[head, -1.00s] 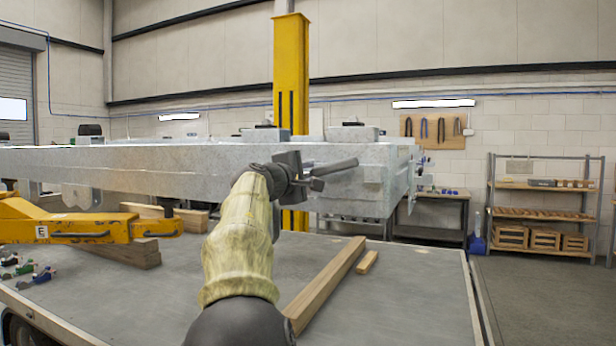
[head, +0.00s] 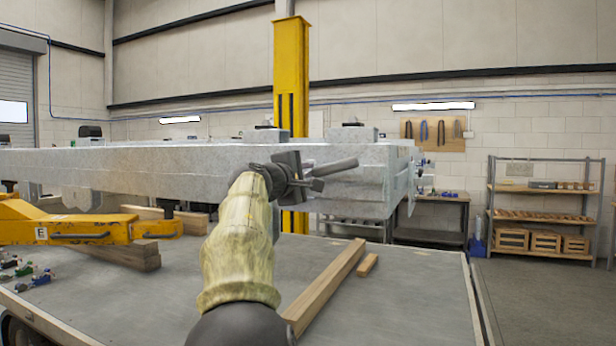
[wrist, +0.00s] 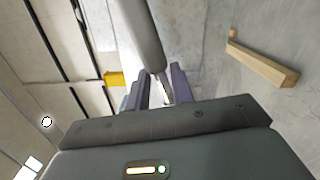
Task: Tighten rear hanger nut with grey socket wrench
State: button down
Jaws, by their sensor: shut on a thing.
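My gripper (head: 298,180) is at the near side of the grey galvanised trailer frame (head: 120,165), towards its right end. It is shut on the grey socket wrench (head: 335,168), whose round handle sticks out to the right, tilted slightly up. In the wrist view the thick grey handle (wrist: 138,35) runs from the top down to between the two dark fingers of my gripper (wrist: 162,88). The wrench's socket end is not clearly visible. The rear hanger nut cannot be made out, so I cannot tell whether the socket is on it.
A yellow lift arm (head: 90,228) and stacked timbers (head: 140,252) are at the left under the frame. A long wooden beam (head: 325,288) and a short block (head: 368,264) lie on the grey table (head: 420,300). A yellow post (head: 291,75) stands behind. The table's right part is clear.

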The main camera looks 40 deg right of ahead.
jog(key=shift+a, duration=0.1)
jog(key=shift+s+a+f+b, duration=0.1)
jog(key=shift+s+a+b, duration=0.15)
jog(key=shift+a+b, duration=0.45)
jog(key=shift+b+v, duration=0.6)
jog(key=shift+v, duration=0.35)
jog(key=shift+s+a, duration=0.2)
jog(key=shift+a, duration=0.05)
jog(key=c, duration=2.1)
grip_release()
grip_shut()
